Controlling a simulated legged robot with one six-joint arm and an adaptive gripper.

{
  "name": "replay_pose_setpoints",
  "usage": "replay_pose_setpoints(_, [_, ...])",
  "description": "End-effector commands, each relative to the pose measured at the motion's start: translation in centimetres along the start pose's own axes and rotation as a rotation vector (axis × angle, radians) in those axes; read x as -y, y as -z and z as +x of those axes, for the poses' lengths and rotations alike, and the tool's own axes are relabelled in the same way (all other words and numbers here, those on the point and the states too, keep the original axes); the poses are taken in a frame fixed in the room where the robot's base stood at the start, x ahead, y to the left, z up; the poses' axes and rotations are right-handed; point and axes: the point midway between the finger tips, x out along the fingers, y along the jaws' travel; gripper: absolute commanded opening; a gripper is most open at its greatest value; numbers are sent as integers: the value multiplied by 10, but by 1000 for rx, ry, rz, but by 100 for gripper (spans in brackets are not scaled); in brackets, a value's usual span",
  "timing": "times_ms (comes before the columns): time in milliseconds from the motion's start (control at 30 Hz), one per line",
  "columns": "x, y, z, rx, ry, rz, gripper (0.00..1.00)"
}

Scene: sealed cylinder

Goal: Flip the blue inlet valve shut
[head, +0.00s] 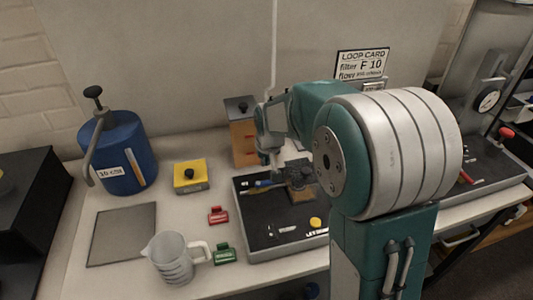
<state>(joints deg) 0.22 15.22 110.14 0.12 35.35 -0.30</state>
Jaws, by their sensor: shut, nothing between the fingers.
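A small blue lever (265,183), which looks like the blue inlet valve, lies near the back left of the black panel (250,227) on the bench. A dark fitting (297,175) sits just right of it. The lever is small in the picture, and I cannot tell whether it stands open or shut. My gripper (268,162) is shut and empty. It points down over the back left of the panel, and in the picture its tips show just above the blue lever. I cannot tell whether they touch it. My arm hides part of the panel's right side.
A jug (172,262), red clip (218,215) and green clip (224,254) stand left of the panel. A yellow box (190,176), blue container (129,155) and orange box (243,142) are farther back. A grey plate (122,234) lies at the left.

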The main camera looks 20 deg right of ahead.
Motion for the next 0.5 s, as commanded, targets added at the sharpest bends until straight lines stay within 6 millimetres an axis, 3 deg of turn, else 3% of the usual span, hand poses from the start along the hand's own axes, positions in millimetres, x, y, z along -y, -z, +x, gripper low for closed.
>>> replay_pose_setpoints(133, [0, -1, 21, 3, 0, 0, 0])
replay_pose_setpoints(500, [0, -36, 6, 0, 0, 0, 0])
